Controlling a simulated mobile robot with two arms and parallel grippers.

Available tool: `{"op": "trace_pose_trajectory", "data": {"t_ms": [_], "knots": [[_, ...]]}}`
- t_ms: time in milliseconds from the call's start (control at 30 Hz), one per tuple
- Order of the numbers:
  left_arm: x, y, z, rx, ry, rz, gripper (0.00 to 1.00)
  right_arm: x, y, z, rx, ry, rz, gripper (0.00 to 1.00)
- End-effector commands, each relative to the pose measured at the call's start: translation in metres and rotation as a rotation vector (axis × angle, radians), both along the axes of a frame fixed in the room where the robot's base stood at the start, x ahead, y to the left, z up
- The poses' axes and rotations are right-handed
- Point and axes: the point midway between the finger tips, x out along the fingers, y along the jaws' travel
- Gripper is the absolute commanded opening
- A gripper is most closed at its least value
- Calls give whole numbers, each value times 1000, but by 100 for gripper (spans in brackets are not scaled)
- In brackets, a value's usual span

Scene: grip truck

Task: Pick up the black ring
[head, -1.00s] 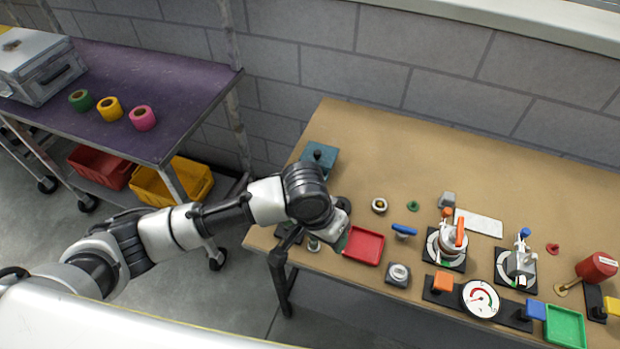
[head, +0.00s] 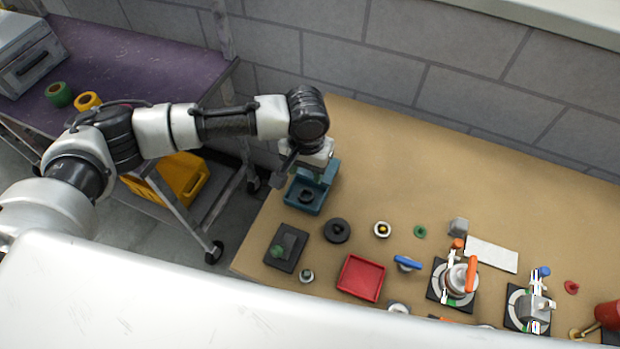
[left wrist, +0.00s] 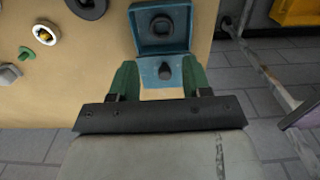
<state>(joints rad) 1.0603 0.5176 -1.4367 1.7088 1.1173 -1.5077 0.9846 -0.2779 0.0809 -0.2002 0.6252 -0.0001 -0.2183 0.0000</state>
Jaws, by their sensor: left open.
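A black ring (head: 337,231) lies flat on the tan table, right of and nearer than a teal fixture (head: 318,204). Part of the ring (left wrist: 88,6) shows at the top edge of the left wrist view. In the left wrist view, the green fingers (left wrist: 158,76) are apart on either side of the fixture's near part. The fixture (left wrist: 148,45) has a dark round piece in its recess and a black knob. My right gripper is in neither view.
A red tray (head: 361,278), a black block with a green knob (head: 286,248) and a small white-rimmed ring (head: 382,229) lie near the black ring. Clamps and a blue-handled part (head: 407,263) stand farther right. The table's back strip is clear.

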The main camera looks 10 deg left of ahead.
Motion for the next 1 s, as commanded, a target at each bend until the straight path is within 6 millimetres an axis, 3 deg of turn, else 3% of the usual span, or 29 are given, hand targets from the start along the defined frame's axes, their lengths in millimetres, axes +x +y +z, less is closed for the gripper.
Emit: {"op": "trace_pose_trajectory", "data": {"t_ms": [200,400,800,1000], "knots": [[-1,0,-35,2,3,0,48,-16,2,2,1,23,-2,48],[-1,1,-52,1,0,-1,48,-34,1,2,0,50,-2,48],[-8,5,-101,1,1,-1,48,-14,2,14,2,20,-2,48],[-8,5,-104,0,0,-1,48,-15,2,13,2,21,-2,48]]}}
